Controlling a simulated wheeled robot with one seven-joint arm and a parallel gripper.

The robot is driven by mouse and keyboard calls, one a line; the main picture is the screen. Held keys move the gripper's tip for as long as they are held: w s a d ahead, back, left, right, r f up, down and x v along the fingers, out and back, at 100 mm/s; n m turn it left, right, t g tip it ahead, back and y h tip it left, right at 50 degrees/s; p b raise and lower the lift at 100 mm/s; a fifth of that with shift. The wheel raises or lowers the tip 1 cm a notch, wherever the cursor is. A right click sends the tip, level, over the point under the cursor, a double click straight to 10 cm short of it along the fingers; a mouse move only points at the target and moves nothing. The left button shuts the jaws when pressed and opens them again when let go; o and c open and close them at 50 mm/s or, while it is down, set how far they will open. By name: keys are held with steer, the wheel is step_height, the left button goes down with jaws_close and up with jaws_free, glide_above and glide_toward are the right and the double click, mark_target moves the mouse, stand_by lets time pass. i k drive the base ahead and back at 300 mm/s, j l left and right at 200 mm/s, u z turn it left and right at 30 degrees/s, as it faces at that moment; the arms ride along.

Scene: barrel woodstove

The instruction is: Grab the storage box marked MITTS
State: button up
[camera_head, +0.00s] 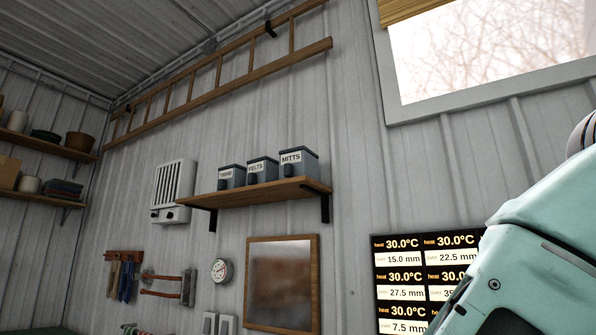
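The storage box marked MITTS (298,163) is a grey-blue box with a dark lid and a white label. It stands upright at the right end of a wooden wall shelf (262,193). A box marked FELTS (262,171) and another box (231,177), whose label is hard to read, stand to its left in a row. My arm shows large and pale green at the lower right, well to the right of the shelf. My gripper is not in view.
A wooden ladder (219,75) hangs on the wall above the shelf. A white slatted heater (173,190) is on the wall to the left. Below are a framed panel (281,284) and a dial. A black display board (425,262) is at right, partly behind my arm.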

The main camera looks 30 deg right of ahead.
mark_target(299, 161)
steer(key=i+j+u, duration=0.85)
steer(key=u, duration=0.15)
steer(key=i+j+u, duration=0.25)
steer(key=i+u, duration=0.2)
steer(key=i+z, duration=0.15)
steer(key=i, duration=0.3)
steer(key=i+j+z, duration=0.2)
steer(key=i, duration=0.25)
steer(key=i+l+z, duration=0.1)
steer(key=i+z, duration=0.2)
steer(key=z, duration=0.2)
steer(key=i+z, duration=0.3)
steer(key=z, duration=0.2)
steer(key=i+z, duration=0.25)
steer(key=z, duration=0.25)
steer(key=i+j+z, duration=0.25)
steer(key=z, duration=0.25)
